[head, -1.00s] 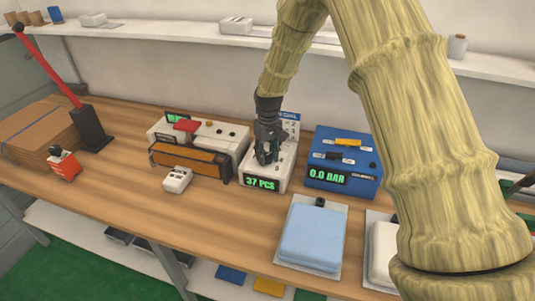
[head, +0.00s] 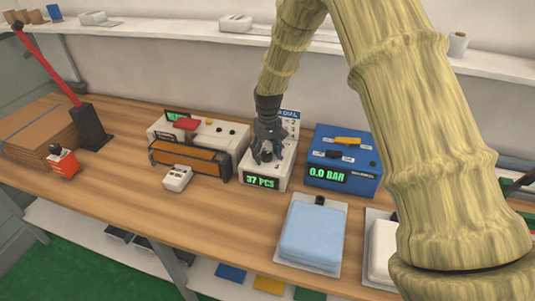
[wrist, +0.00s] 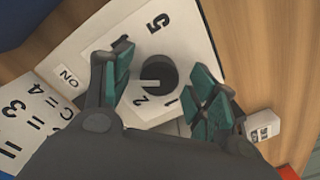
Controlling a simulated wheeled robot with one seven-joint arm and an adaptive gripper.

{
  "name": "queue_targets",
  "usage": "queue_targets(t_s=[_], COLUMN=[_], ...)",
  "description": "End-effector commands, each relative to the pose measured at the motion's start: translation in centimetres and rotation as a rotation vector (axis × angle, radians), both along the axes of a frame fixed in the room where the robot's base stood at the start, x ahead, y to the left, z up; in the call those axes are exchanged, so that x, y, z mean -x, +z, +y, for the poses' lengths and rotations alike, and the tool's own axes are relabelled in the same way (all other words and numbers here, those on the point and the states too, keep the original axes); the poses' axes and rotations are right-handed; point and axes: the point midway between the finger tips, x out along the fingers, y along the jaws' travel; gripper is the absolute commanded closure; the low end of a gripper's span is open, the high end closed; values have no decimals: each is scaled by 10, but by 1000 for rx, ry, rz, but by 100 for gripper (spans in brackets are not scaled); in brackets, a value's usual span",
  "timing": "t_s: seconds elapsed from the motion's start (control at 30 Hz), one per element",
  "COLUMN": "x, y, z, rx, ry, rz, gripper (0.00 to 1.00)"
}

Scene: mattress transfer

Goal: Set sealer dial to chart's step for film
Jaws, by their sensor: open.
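A black dial knob (wrist: 157,76) sits on a white face with printed numbers, of which 1, 2 and 5 show. A pale mark on the knob points left in the wrist view. My gripper (wrist: 160,72) is open, with its green-padded fingers on either side of the knob; contact cannot be told. In the head view my gripper (head: 268,152) is over the white unit (head: 283,176) with a green "37 PCS" display (head: 262,182). A chart (head: 291,122) headed "DIAL" stands behind it, partly hidden. Chart lines (wrist: 32,112) ending in 4 and 3 show in the wrist view.
A white machine with an orange front bar (head: 185,159) stands to the left, with a small white box (head: 177,178) before it. A blue unit (head: 352,172) reading "0.0 BAR" is close on the right. A light-blue pad (head: 312,234) lies in front.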

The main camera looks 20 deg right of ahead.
Motion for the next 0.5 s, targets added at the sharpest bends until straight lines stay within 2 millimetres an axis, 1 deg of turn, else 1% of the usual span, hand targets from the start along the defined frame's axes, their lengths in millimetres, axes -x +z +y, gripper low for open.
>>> queue_targets(t_s=[0.17,0.5], x=[-1,0], y=[19,80], z=[-1,-2], rx=[-1,0], ry=[0,0], rz=[-4,-2], gripper=[42,42])
